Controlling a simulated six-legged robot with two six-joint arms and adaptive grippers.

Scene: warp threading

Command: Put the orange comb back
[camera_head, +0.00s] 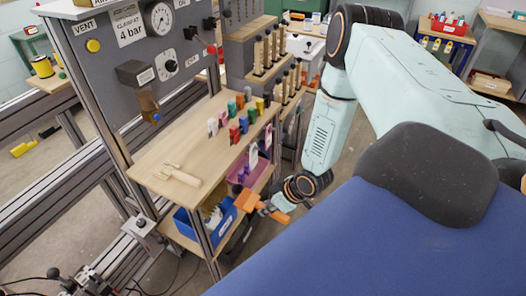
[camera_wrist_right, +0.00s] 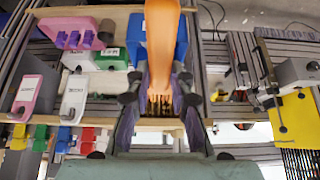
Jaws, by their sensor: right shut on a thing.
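The orange comb (camera_head: 248,201) is in the head view, in front of the wooden bench's near right corner. My right gripper (camera_head: 282,203) is at it, below the bench top's level as far as I can tell. In the right wrist view, the comb's long orange body (camera_wrist_right: 161,45) runs up from between the fingers of my right gripper (camera_wrist_right: 160,108). Its short teeth show between those fingers. The gripper is shut on the comb. The comb overlaps a blue bin in the wrist view; whether they touch is unclear. My left gripper is not in view.
A wooden bench top (camera_head: 150,150) carries a pale wooden comb (camera_head: 178,175) and several coloured clips. A blue bin (camera_head: 190,232) with white items sits on the lower shelf. A grey panel with a gauge (camera_head: 160,17) stands behind.

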